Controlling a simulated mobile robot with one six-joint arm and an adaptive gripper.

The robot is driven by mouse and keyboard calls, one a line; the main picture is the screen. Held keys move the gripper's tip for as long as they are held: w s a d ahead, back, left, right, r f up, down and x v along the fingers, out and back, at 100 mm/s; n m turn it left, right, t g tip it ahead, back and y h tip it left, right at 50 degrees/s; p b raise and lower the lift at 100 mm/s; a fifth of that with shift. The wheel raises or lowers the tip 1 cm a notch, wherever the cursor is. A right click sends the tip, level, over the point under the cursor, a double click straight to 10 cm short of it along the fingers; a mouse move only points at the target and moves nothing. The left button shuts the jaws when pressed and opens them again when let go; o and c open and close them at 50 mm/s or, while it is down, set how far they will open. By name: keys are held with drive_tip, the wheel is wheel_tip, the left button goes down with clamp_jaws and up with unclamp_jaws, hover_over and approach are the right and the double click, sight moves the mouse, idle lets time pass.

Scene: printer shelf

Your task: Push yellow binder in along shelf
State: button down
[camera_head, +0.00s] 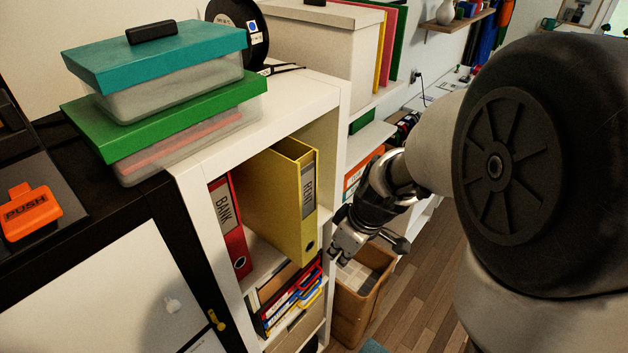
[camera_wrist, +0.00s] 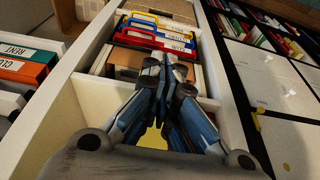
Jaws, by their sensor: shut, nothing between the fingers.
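The yellow binder (camera_head: 284,212) stands upright in the white shelf's upper compartment, right of a red binder (camera_head: 228,222) marked BANK. Its labelled spine faces out and its front sticks out further than the red binder. My gripper (camera_head: 340,252) is shut and empty, just right of the binder's spine and apart from it in the head view. In the wrist view the closed fingers (camera_wrist: 170,72) cover the middle, and a small patch of the yellow binder (camera_wrist: 152,140) shows between the finger links. The rest of the binder is hidden there.
The white shelf (camera_head: 335,115) has colourful folders (camera_head: 290,298) in the compartment below. Boxes with teal and green lids (camera_head: 185,115) stand on top. A cardboard box (camera_head: 362,300) stands on the floor beneath my gripper. An orange binder (camera_wrist: 22,70) stands in the neighbouring shelf.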

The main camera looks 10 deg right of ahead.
sight(291, 232)
drive_tip(key=w+a+f, duration=0.3)
drive_tip(key=w, duration=0.1)
drive_tip(key=shift+f+p, duration=0.3)
drive_tip(key=shift+w, duration=0.1)
drive_tip(key=w+a, duration=0.1)
drive_tip(key=w, duration=0.1)
drive_tip(key=w+a, duration=0.2)
drive_tip(key=w, duration=0.1)
drive_tip(key=w+a, duration=0.2)
drive_tip(key=shift+w+a, duration=0.2)
drive_tip(key=shift+a, duration=0.05)
drive_tip(key=shift+d+b, duration=0.1)
drive_tip(key=shift+b, duration=0.2)
